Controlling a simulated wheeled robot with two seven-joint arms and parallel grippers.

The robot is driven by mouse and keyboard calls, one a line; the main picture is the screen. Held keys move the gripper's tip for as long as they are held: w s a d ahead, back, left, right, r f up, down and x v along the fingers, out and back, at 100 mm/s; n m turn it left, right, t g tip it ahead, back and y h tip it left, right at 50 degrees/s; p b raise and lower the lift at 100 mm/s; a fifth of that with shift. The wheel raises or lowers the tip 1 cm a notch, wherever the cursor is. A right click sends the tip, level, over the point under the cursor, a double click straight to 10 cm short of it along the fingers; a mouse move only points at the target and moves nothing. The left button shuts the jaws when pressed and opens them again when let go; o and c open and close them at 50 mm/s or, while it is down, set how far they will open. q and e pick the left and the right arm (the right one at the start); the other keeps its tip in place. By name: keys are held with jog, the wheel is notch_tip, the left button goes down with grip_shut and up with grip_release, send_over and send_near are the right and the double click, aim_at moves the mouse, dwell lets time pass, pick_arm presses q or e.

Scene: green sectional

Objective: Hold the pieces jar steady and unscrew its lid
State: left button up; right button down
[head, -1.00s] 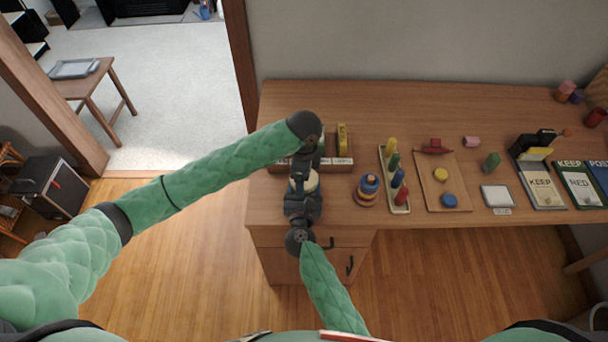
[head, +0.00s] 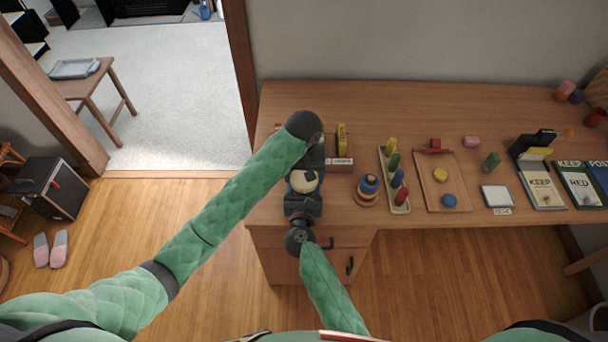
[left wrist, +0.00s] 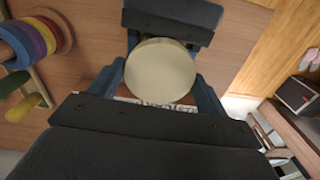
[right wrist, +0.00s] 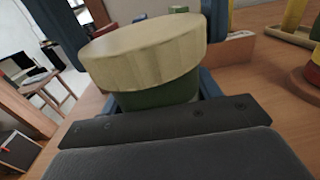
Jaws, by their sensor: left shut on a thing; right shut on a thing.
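The pieces jar stands upright near the desk's front left edge. Its round pale lid (head: 304,181) shows from above, and also in the left wrist view (left wrist: 160,71). The jar's green body (right wrist: 160,95) shows under the lid in the right wrist view. My left gripper (head: 307,176) is shut on the lid from behind, its blue fingers on either side. My right gripper (head: 303,192) is shut on the jar body from the front, below the lid. The lid sits on the body; I cannot tell how loose it is. The grippers hide most of the jar.
On the wooden desk (head: 350,105), a ring stacker (head: 368,186) stands close right of the jar, then a peg tray (head: 393,178) and a shape board (head: 441,185). A labelled box (head: 341,155) is just behind. The desk's back strip is clear.

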pick_arm(q)
jog(key=n, duration=0.4)
jog(key=shift+r+n, duration=0.1)
jog(key=shift+n, duration=0.3)
jog(key=n, duration=0.5)
jog(key=shift+w, duration=0.1)
jog(key=shift+r, duration=0.1)
jog(key=shift+r, duration=0.8)
jog(key=shift+r, duration=0.2)
jog(key=shift+r, duration=1.95)
pick_arm(e)
jog(key=shift+c, duration=1.3)
grip_release()
